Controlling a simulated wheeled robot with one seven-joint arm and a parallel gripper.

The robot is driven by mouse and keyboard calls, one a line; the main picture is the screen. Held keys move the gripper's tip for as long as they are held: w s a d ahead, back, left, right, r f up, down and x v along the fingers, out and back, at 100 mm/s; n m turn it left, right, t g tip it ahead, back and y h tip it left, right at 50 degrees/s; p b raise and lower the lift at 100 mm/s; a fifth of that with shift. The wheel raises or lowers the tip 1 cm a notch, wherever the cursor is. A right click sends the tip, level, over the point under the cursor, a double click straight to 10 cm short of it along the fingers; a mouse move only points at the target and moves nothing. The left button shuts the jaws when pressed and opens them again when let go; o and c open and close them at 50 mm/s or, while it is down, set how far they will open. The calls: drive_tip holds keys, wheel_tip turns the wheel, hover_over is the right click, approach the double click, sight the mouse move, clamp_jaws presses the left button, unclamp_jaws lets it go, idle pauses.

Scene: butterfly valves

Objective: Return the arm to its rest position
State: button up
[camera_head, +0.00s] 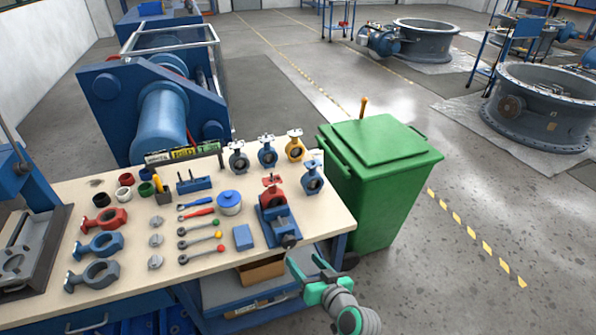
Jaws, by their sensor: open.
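My gripper (305,262) is at the lower middle of the head view, in front of the workbench's right front corner. Its two fingers are apart, and I see nothing between them. My arm (350,308) with teal and grey parts reaches in from the bottom edge. The workbench (215,270) has a pale top and fills the left and centre. A red valve in a blue vise (277,222) stands on the bench just above and left of my gripper, apart from it.
A green bin (372,180) stands right of the bench, close behind my gripper. Several small valves (267,152), tools and rings lie on the bench. An open cardboard box (262,272) sits on the shelf below. The floor (450,290) at the right is clear.

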drive_tip(key=shift+f, duration=0.1)
drive_tip(key=s+a+f+m+h, duration=0.1)
drive_tip(key=s+f+m+h, duration=0.3)
drive_tip(key=s, duration=0.6)
drive_tip(key=s+a+f+n+h, duration=0.1)
drive_tip(key=s+f+h, duration=0.1)
drive_tip(key=s+f, duration=0.6)
drive_tip(key=s+a+r+n+t, duration=0.1)
drive_tip(key=s+r, duration=0.5)
drive_tip(key=s, duration=0.4)
drive_tip(key=s+a+r+t, duration=0.1)
drive_tip(key=s+r, duration=0.5)
drive_tip(key=s, duration=0.4)
drive_tip(key=shift+s+a+r+n+t, duration=0.2)
drive_tip(key=shift+s+r+n+t, duration=0.05)
drive_tip(key=shift+s+n+t, duration=0.15)
drive_tip(key=shift+c, duration=0.4)
